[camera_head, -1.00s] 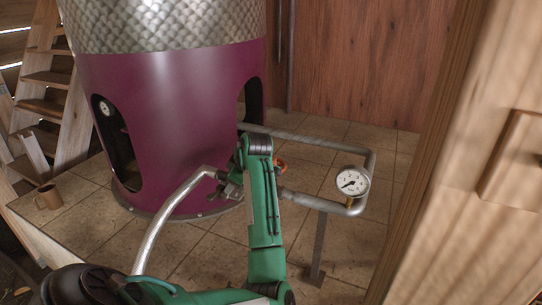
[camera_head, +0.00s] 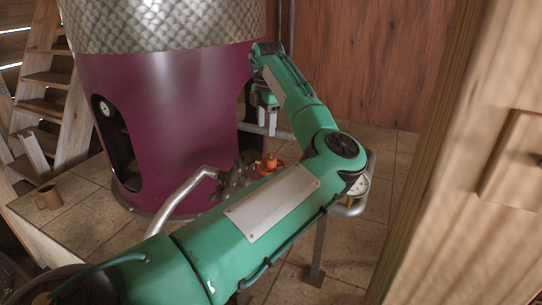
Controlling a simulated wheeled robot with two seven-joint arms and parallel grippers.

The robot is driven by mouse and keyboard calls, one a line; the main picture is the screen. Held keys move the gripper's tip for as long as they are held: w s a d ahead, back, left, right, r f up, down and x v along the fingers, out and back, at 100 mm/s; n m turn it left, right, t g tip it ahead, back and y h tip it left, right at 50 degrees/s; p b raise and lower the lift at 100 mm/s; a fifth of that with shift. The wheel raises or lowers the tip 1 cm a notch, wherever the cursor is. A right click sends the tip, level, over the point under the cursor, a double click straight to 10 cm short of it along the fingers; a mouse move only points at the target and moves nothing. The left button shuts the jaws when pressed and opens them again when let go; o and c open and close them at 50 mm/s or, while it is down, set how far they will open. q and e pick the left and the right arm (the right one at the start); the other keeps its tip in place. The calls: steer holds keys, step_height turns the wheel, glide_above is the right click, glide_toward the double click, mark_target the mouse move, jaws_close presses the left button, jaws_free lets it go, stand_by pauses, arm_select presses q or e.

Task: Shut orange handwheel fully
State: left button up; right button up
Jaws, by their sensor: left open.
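The orange handwheel (camera_head: 269,166) sits on the pipework in front of the purple still (camera_head: 180,135). My left arm crosses in front and hides its lower right part. My left gripper (camera_head: 267,128) is open and empty, with its fingers pointing down. In the picture it is above the handwheel and apart from it. My right gripper is not in view.
A silver curved pipe (camera_head: 182,194) runs to a dark fitting (camera_head: 236,178) left of the handwheel. A pressure gauge (camera_head: 359,186) on the pipe loop is partly hidden by my arm. A brown mug (camera_head: 48,197) stands at the left. A wooden post (camera_head: 430,150) rises at the right.

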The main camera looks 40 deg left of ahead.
mark_target(271, 158)
arm_select(q)
steer(key=f+p, duration=0.1)
steer(key=f, duration=0.2)
steer(key=f+p, duration=0.1)
steer(key=f, duration=0.3)
steer(key=w+d+f, duration=0.1)
steer(key=f, duration=0.3)
steer(key=shift+d+f+p, duration=0.1)
steer(key=shift+f+p, duration=0.05)
steer(key=shift+p, duration=0.25)
steer(key=c, duration=1)
steer(key=shift+o, duration=0.2)
